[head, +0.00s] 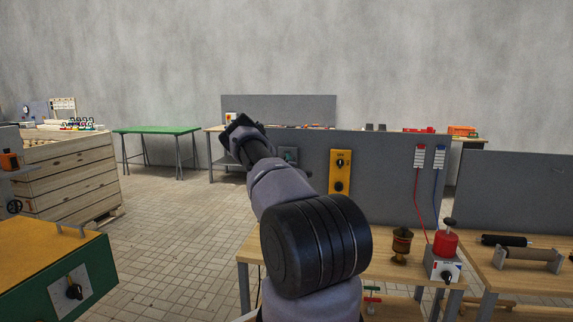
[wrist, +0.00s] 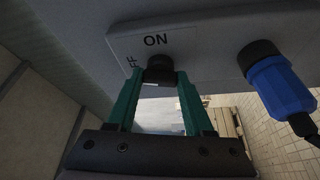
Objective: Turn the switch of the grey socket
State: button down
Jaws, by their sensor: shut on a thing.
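The grey socket (wrist: 205,45) fills the upper part of the wrist view. Its plate carries the letters ON above the switch and a partly hidden OFF to the left. The black switch knob (wrist: 160,66) sits between the green fingertips of my gripper (wrist: 160,80), which is shut on it. Which mark the knob points to cannot be told. A blue plug (wrist: 280,84) sits in the socket, right of the switch. In the head view my gripper (head: 240,130) is at the end of the raised arm, and the arm blocks the view of the switch.
A grey panel (head: 380,175) stands behind a wooden bench (head: 385,262), with a yellow switch box (head: 340,172) on it. A red-topped device (head: 445,255) stands on the bench. A green table (head: 155,130) is at the back. The tiled floor (head: 180,215) at left is clear.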

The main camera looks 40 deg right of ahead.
jog(key=shift+n+g+y, duration=0.4)
jog(key=shift+n+g, duration=0.1)
jog(key=shift+n, duration=1)
jog(key=shift+c, duration=1.4)
grip_release()
jog(key=v, duration=1)
jog(key=shift+s+a, duration=0.2)
jog(key=shift+s, duration=0.15)
